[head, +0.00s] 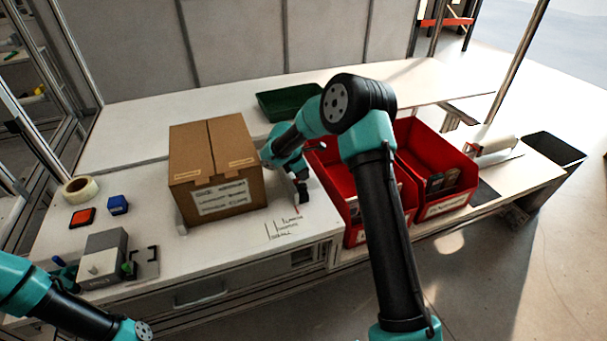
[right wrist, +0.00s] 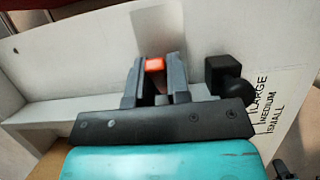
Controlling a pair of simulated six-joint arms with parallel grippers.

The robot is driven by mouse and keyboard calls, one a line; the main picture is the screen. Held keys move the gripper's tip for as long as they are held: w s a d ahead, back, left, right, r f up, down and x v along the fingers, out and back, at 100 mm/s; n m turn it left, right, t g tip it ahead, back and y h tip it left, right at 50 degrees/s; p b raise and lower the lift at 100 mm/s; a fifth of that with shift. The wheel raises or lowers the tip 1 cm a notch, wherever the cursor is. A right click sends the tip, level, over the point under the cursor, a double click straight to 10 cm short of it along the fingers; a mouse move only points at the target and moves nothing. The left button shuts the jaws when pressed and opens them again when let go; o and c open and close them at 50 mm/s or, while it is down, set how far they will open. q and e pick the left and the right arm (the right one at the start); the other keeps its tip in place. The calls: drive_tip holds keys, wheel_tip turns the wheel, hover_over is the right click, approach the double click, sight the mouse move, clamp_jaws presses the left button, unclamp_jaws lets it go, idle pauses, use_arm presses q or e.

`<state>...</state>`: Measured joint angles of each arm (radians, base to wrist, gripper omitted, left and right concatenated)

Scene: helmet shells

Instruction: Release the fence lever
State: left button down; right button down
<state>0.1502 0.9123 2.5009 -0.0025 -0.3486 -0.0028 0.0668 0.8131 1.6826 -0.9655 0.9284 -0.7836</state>
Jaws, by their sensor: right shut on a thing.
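The fence lever shows as a small orange-red piece (right wrist: 155,64) in the right wrist view. My right gripper (right wrist: 157,78) has a finger on each side of it and is shut on it. In the head view my right gripper (head: 300,197) is low at the table beside the cardboard box's right side, and the lever is only a tiny red spot. A pale fence strip (right wrist: 45,112) lies near the fingers. My left gripper (head: 66,271) is small and mostly hidden at the lower left, by the grey device; its jaws cannot be made out.
A cardboard box (head: 216,165) stands left of my right gripper. The labels LARGE, MEDIUM, SMALL (head: 284,229) are printed in front. Two red bins (head: 358,235) are to the right, a green tray (head: 279,103) behind. A grey device (head: 104,257), tape roll (head: 80,188) and blue block (head: 118,204) are left.

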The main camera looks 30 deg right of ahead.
drive_tip(key=c, duration=1.1)
unclamp_jaws()
drive_tip(key=v, duration=1.7)
drive_tip(key=shift+a+r, duration=0.1)
drive_tip(key=shift+r, duration=0.1)
